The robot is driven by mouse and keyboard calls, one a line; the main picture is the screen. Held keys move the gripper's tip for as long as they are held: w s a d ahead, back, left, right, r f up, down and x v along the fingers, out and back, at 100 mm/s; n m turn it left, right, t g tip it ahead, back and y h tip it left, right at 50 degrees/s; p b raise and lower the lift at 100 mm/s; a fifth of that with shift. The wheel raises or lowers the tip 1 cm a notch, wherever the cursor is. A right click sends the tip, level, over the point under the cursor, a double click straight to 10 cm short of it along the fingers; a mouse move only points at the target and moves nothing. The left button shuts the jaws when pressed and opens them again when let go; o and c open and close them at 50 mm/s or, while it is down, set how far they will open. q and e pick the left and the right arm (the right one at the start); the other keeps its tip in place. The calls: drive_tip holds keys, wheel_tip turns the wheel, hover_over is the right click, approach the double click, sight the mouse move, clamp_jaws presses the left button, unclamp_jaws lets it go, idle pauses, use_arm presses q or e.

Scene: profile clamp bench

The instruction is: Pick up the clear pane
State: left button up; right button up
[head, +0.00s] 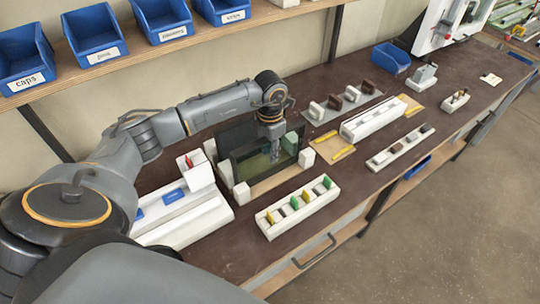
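A see-through greenish pane (252,168) stands upright in a holder on the bench, in the middle of the head view. A darker grey pane (236,136) stands behind it. My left gripper (274,152) points down at the right part of these panes. Its fingertips are small and partly hidden against the panes, so I cannot tell whether they are open, shut or touching a pane. My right gripper is not in view.
White blocks (242,195) flank the panes. A white rack with coloured pieces (299,209) stands in front, and a white fixture (185,219) is at left. Longer white rails (374,119) lie to the right. A shelf with blue bins (94,34) runs above.

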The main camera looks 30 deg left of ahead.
use_arm(q)
drive_tip(key=shift+r, duration=0.1)
clamp_jaws()
drive_tip(key=shift+w, duration=0.1)
